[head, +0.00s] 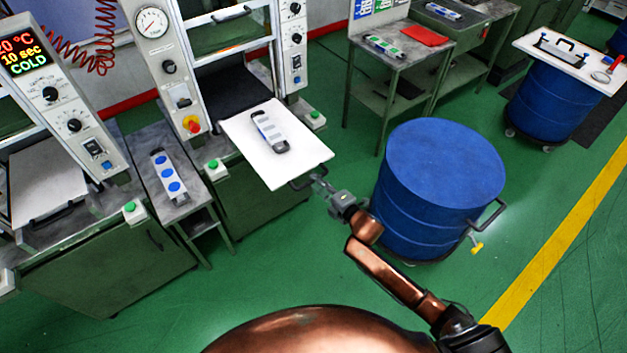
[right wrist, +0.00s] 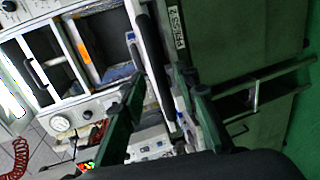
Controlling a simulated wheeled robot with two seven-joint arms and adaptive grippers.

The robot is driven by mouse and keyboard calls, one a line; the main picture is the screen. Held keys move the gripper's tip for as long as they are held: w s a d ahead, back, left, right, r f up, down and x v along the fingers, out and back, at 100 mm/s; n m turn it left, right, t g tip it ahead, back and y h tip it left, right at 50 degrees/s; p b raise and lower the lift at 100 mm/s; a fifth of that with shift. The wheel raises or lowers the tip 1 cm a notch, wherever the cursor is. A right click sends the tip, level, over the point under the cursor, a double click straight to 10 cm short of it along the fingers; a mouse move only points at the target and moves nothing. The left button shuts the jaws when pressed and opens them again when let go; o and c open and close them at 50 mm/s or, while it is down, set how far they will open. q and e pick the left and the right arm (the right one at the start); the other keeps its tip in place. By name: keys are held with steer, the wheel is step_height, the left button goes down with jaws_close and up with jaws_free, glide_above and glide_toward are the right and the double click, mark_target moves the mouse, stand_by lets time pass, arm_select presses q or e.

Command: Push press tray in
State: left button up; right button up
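The press tray (head: 305,160) is a flat white plate pulled out of the middle press, jutting over the green cabinet. A grey mould with dark ends (head: 270,131) lies on it. A dark handle (head: 297,184) is on its front edge. My right gripper (head: 318,184) is at the right end of this handle; I cannot tell if it touches. In the right wrist view its two dark green fingers (right wrist: 162,88) stand apart, with the white tray edge (right wrist: 148,45) seen beyond and between them. My left gripper is not in view.
A blue drum (head: 445,165) stands close to the right of my right arm. A small side table (head: 170,180) with a blue-dotted mould is left of the tray. The press opening (head: 235,85) is behind the tray. Green floor is free in front.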

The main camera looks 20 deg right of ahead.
steer(key=shift+x, duration=1.5)
steer(key=shift+c, duration=0.3)
jaws_close()
